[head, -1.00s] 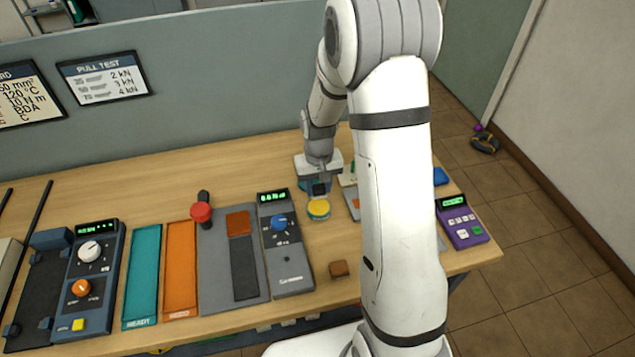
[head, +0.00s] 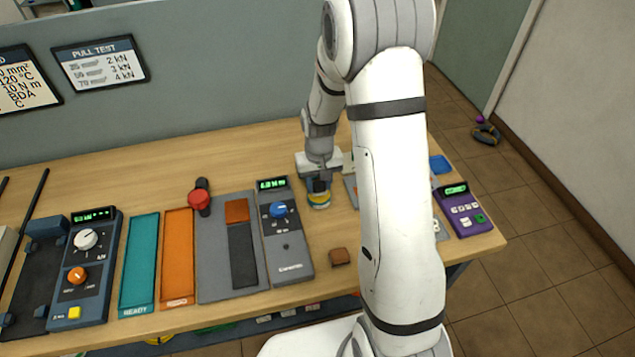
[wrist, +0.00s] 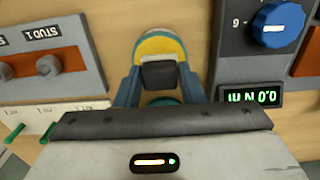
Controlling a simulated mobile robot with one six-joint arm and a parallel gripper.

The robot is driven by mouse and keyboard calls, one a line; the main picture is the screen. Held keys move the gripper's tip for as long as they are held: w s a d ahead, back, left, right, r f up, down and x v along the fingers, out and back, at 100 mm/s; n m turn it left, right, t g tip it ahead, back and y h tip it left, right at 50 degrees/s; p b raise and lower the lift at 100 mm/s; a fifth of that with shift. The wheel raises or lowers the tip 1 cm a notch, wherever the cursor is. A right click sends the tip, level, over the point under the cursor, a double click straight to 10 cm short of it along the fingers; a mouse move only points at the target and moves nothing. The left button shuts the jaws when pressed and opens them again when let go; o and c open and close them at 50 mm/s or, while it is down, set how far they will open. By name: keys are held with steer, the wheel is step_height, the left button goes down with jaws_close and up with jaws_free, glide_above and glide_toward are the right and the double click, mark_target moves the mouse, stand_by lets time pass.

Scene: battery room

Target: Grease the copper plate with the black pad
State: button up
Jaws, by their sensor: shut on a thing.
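My gripper (head: 318,184) is shut on the black pad (wrist: 158,73), which sits between its two blue fingers in the wrist view. The pad is over a round tin with a yellow top (head: 320,200), low and close to it; whether they touch is hard to tell. The tin's yellow top also shows behind the pad in the wrist view (wrist: 158,45). A copper-coloured square plate (head: 237,211) lies on a grey board left of my gripper, at the top of a dark strip.
A grey meter with a blue knob (head: 278,210) stands between the tin and the grey board (head: 213,265). A red knob (head: 199,198) rises at the board's left. A small brown block (head: 340,257) lies in front of the tin. A purple keypad device (head: 466,212) is at right.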

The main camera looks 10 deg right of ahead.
mark_target(319, 184)
steer(key=shift+s+f+b, duration=0.1)
steer(key=shift+f+b, duration=0.5)
stand_by(1.7)
steer(key=shift+r, duration=0.1)
steer(key=shift+r+p, duration=2.05)
steer(key=shift+r, duration=1.45)
steer(key=shift+f, duration=0.1)
